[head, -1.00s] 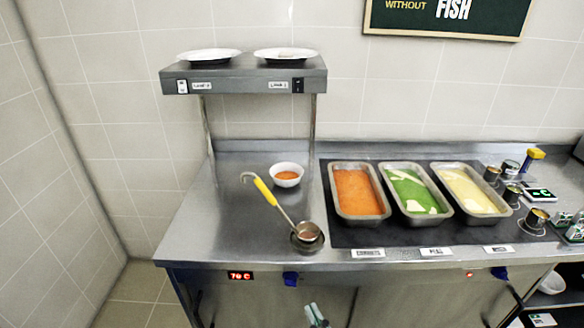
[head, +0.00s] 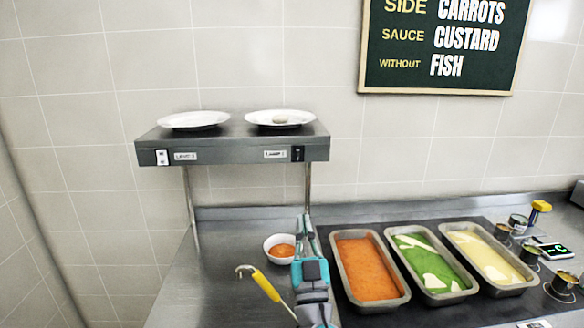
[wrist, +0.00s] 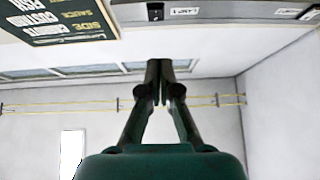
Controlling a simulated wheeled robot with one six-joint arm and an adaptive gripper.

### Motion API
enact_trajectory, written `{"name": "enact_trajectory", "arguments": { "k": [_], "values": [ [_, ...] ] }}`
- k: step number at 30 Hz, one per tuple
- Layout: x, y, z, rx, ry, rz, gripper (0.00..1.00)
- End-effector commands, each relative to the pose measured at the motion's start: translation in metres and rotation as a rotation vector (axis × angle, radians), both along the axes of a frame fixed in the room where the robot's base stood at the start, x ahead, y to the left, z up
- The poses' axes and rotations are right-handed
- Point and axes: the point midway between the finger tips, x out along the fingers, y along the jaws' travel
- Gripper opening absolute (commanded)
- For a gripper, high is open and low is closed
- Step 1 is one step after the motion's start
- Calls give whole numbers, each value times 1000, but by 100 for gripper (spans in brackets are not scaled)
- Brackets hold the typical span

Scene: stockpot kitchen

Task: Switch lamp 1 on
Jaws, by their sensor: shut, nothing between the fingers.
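The grey lamp shelf (head: 230,145) stands on posts above the counter. A black switch (head: 297,154) sits at the right end of its front edge, beside a small label (head: 275,154) that seems to read lamp 1. A white switch (head: 162,157) with another label (head: 186,156) sits at the left end. My gripper (head: 306,218) points up below the black switch, in front of the right post. In the wrist view my gripper (wrist: 162,82) is shut and empty. The black switch (wrist: 155,12) shows there at the top edge, apart from the fingertips.
Two white plates (head: 194,119) (head: 280,118) lie on the shelf. A bowl of orange food (head: 281,248) and a yellow-handled ladle (head: 266,286) are beside my arm. Food trays (head: 370,268) stand to the right. The wall beneath the shelf is clear.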

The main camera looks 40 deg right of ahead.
Motion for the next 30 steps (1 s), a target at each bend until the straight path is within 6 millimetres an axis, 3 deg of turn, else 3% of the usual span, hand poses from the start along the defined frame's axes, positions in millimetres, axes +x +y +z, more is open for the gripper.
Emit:
{"name": "enact_trajectory", "arguments": {
  "k": [6,20,30],
  "values": [
    [3,-9,22,-8,-43,-24,0],
    [5,-11,25,-8,-45,-24,0],
    [33,-29,52,-8,-48,-25,0]
  ]
}}
